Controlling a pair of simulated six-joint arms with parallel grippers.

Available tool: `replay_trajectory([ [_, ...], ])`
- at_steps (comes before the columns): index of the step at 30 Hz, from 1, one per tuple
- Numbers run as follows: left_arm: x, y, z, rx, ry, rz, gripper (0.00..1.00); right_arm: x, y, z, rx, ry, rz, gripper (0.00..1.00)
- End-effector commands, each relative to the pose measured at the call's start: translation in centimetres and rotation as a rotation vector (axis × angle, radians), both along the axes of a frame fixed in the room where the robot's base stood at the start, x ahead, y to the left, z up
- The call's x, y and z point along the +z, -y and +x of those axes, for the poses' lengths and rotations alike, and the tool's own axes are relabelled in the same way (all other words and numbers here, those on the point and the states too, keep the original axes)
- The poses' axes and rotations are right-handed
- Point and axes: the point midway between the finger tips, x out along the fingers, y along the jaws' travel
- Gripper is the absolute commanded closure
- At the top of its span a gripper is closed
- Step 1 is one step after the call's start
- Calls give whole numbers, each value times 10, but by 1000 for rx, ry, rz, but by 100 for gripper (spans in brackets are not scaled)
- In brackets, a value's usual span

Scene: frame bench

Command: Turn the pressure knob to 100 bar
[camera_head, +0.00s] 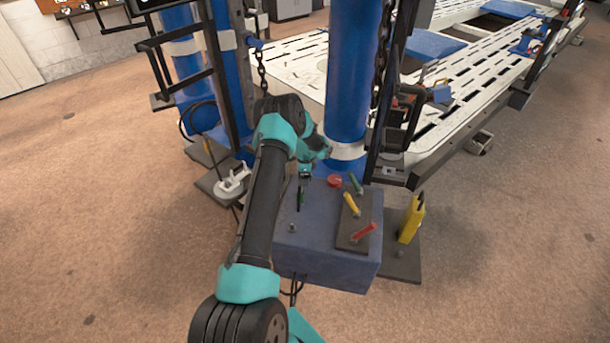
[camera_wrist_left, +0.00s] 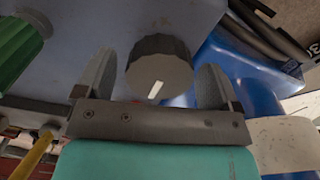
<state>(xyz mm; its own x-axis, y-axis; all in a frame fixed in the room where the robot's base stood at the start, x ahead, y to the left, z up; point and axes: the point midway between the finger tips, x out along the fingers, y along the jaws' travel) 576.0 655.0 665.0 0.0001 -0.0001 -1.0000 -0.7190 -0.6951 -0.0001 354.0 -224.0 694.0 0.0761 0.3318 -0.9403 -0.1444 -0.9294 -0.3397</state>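The dark grey faceted knob (camera_wrist_left: 159,65) with a white mark on its face shows in the left wrist view. My left gripper (camera_wrist_left: 156,88) is open, with one finger on each side of the knob and a visible gap to each. In the head view my left gripper (camera_head: 303,190) points down at the blue control box (camera_head: 325,262), near its back left. The knob cannot be made out there. No bar scale is readable in either view. My right gripper is in neither view.
Beside the gripper on the box are a red button (camera_head: 334,181) and green (camera_head: 355,184), yellow (camera_head: 351,204) and red (camera_head: 364,231) levers. A blue column (camera_head: 345,80) stands close behind. A yellow object (camera_head: 411,222) stands to the right.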

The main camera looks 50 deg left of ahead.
Motion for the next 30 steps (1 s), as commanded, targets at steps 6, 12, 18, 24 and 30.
replay_trajectory([
  [6, 0, 0, 0, -1, 0, 0, 12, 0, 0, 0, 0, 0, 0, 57],
  [12, 8, 0, 0, -1, 1, 1, 12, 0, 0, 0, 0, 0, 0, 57],
  [18, 36, -1, 1, -1, 2, 2, 12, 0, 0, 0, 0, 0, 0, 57],
  [24, 74, -1, 1, -1, 2, 2, 12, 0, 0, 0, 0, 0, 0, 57],
  [30, 112, 0, 0, 0, 3, 1, 12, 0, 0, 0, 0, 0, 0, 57],
])
